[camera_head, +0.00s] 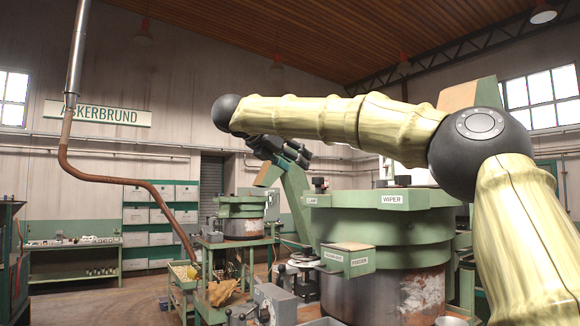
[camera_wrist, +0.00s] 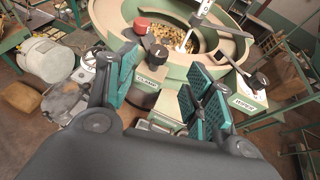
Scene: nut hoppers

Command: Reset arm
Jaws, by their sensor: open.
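My arm, in cream covers, reaches across the right half of the head view, with its forearm running left above a green hopper (camera_head: 390,215). My gripper (camera_wrist: 165,88) shows in the wrist view with its two teal-padded fingers spread apart and nothing between them. The same hopper (camera_wrist: 125,42) lies beyond the fingertips in the wrist view, with brownish nuts in its bowl. In the head view the dark gripper hangs below the forearm's left end, and its fingertips are hard to make out.
A smaller green hopper (camera_head: 240,222) stands further back. A bench (camera_head: 75,243) with small parts and a cabinet of drawers (camera_head: 160,218) stand at the left. A brown pipe (camera_head: 125,182) hangs at the left. The hopper rim has a red knob (camera_wrist: 142,25) and a WIPER lever (camera_wrist: 258,82).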

